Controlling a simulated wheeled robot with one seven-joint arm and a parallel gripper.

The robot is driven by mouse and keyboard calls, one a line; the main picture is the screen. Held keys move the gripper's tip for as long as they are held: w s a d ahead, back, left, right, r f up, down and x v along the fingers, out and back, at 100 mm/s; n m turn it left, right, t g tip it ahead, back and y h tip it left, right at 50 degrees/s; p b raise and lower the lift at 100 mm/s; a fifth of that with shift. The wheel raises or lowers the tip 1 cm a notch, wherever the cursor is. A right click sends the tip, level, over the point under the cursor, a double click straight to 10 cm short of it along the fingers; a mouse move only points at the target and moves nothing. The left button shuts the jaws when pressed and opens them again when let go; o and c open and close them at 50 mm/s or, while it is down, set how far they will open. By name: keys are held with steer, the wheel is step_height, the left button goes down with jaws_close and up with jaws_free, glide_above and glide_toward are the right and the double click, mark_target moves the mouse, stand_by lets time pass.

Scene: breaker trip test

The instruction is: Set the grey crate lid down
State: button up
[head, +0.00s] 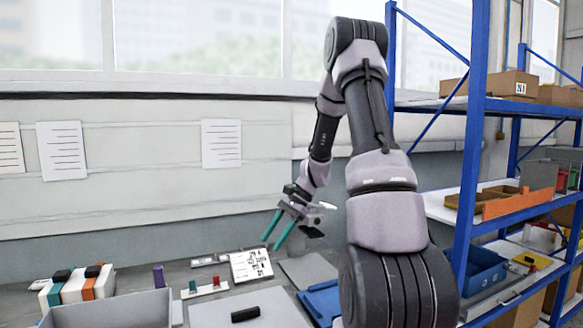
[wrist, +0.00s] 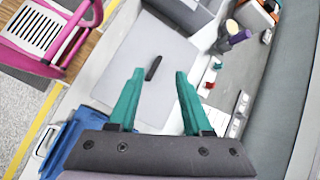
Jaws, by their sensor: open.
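The grey crate lid (head: 275,310) is a flat light-grey panel with a black handle (head: 245,314). It lies flat on the bench at the bottom of the head view, cut off by the frame edge. In the wrist view the lid (wrist: 122,68) lies beyond my fingers, with its handle (wrist: 153,68) in the gap between the fingertips as pictured. My gripper (head: 278,232) has teal fingers, open and empty, above the bench and apart from the lid. It also shows in the wrist view (wrist: 160,73). The grey crate (head: 110,309) stands left of the lid.
A blue tray (head: 322,302) lies right of the lid. A switch board (head: 205,289) and a printed card (head: 250,265) lie behind it. Coloured binders (head: 78,284) stand at the left. Blue shelving (head: 472,150) rises at the right. A pink step stool (wrist: 45,35) stands on the floor.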

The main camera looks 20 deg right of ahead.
steer(key=s+a+r+n+t+h, duration=0.1)
steer(key=s+r+n+t, duration=0.3)
steer(key=s+r, duration=0.6)
steer(key=s+a+r+n+t+h, duration=0.2)
steer(key=s+r+n+t+h, duration=0.1)
steer(key=s+r, duration=0.7)
step_height(320, 180, up, 4)
steer(key=shift+s+r+n+t+h, duration=0.15)
steer(key=shift+n+t+h, duration=0.25)
steer(key=shift+n+h, duration=0.3)
steer(key=shift+a, duration=0.1)
